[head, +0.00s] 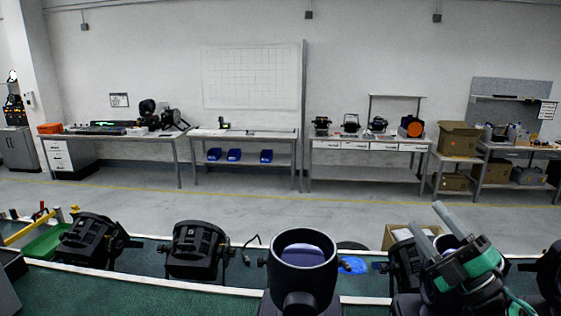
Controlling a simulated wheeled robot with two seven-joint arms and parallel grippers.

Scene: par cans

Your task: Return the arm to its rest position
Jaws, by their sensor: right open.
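My right gripper (427,218) is at the right of the head view, with its two grey fingers apart and pointing up and to the left. Nothing shows between them. Black par cans stand along the green-topped bench in front of me: one at the left (88,240), one left of centre (197,250) and one in the middle with its open, lens-like end up (302,262). Another par can (404,266) is partly hidden behind my right gripper, and one more is cut off at the right edge (551,270). My left gripper is not in view.
The green bench (140,292) has a pale raised edge. A green tray (45,243), a blue item (353,265) and a cardboard box (396,236) lie among or behind the cans. Beyond is open grey floor (240,207), with worktables along the far wall.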

